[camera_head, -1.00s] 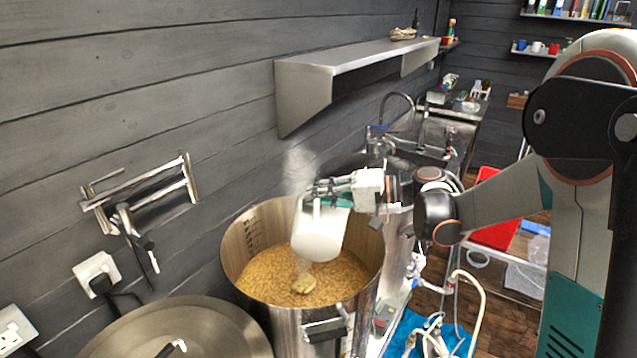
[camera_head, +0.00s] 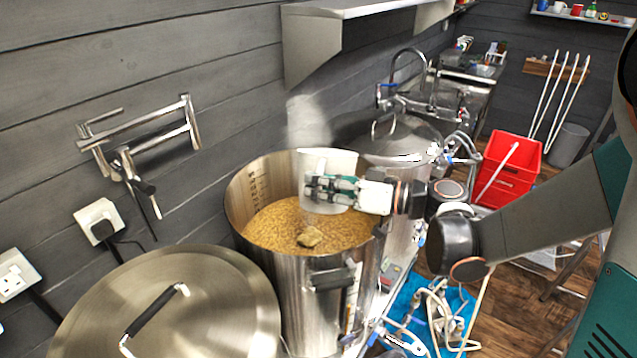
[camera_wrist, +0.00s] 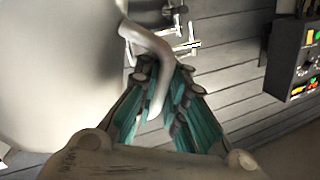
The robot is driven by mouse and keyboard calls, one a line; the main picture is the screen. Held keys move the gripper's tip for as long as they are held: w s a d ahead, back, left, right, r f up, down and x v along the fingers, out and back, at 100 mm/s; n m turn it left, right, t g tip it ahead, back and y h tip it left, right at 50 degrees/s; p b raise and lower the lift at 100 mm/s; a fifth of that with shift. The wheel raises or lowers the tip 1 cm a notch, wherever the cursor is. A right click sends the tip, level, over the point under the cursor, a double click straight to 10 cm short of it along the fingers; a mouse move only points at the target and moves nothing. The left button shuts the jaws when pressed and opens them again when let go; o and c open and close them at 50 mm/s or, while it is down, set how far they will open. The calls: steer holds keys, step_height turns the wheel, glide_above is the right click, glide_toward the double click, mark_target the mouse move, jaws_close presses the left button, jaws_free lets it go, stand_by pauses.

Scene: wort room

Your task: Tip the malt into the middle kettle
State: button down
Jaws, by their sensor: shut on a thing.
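The middle kettle (camera_head: 300,290) is a tall steel pot, open at the top. Pale malt (camera_head: 275,226) fills it up to some way below the rim, with a small heap (camera_head: 310,238) on its surface. My gripper (camera_head: 325,190) is over the kettle's right side, shut on the handle of a pale jug (camera_head: 338,163). The jug looks close to upright; its inside is hidden. In the wrist view the fingers (camera_wrist: 165,105) close around the jug's curved handle (camera_wrist: 150,50), and the jug's body (camera_wrist: 55,70) fills the left side.
A lidded kettle (camera_head: 170,305) stands at the front left, another lidded kettle (camera_head: 392,140) behind to the right. A steel shelf (camera_head: 350,10) juts from the wall above. Hoses (camera_head: 435,315) lie on a blue cloth at the right. Red crates (camera_head: 510,165) stand farther back.

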mark_target(322, 204)
steer(key=f+b, duration=0.1)
steer(key=f+n+b, duration=0.2)
steer(key=shift+w+f, duration=0.1)
steer(key=shift+w, duration=0.15)
steer(key=f+n+b, duration=0.2)
steer(key=shift+w+d+t+y+b, duration=0.1)
steer(key=shift+w+t+y+b, duration=0.05)
steer(key=shift+t+y+b, duration=0.2)
steer(key=shift+n, duration=0.4)
